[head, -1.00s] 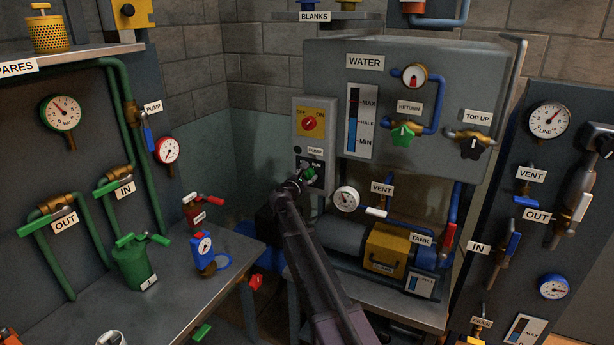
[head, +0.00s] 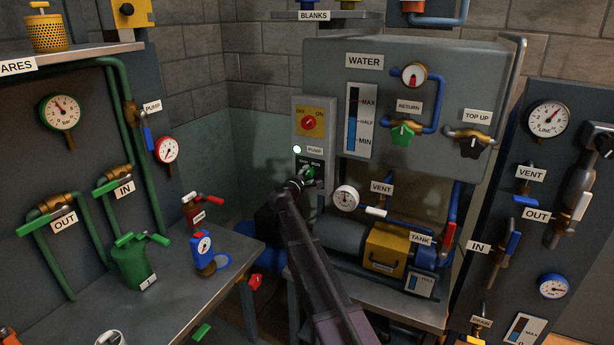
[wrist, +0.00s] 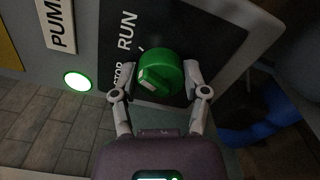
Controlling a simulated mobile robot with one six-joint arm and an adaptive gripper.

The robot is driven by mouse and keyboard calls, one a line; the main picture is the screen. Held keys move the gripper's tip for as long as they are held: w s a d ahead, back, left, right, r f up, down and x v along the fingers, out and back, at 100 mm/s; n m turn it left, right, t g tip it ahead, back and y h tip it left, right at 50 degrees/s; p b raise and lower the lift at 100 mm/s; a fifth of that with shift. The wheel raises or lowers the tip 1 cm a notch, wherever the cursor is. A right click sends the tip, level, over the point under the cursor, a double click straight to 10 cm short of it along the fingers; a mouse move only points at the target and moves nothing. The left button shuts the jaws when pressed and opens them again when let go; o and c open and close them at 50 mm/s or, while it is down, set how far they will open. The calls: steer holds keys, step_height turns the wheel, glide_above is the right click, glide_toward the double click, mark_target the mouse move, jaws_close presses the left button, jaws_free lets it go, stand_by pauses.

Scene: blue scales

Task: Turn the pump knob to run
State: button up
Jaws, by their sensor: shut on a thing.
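The green pump knob (wrist: 158,74) sits on a dark plate marked STOP and RUN (wrist: 127,32) in the wrist view. Its pale pointer mark lies toward the lower left of the knob there; I cannot tell exactly which word it lines up with. My gripper (wrist: 158,82) is shut on the knob, one finger on each side. In the head view the knob (head: 309,172) is partly hidden by my gripper (head: 303,180). The lamp (head: 297,149) beside the PUMP label is lit; it glows green-white in the wrist view (wrist: 77,80).
A yellow switch panel with a red knob (head: 309,123) is just above. A white-faced gauge (head: 346,198) and the white VENT lever (head: 376,212) are close on the right. The bench with the green pot (head: 134,262) stands to the left.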

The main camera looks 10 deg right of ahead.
steer(key=shift+w+m, duration=0.15)
steer(key=shift+m, duration=0.25)
steer(key=o, duration=1.1)
steer(key=shift+o, duration=0.2)
steer(key=shift+s+a, duration=0.3)
steer(key=shift+s, duration=0.25)
steer(key=v, duration=1.1)
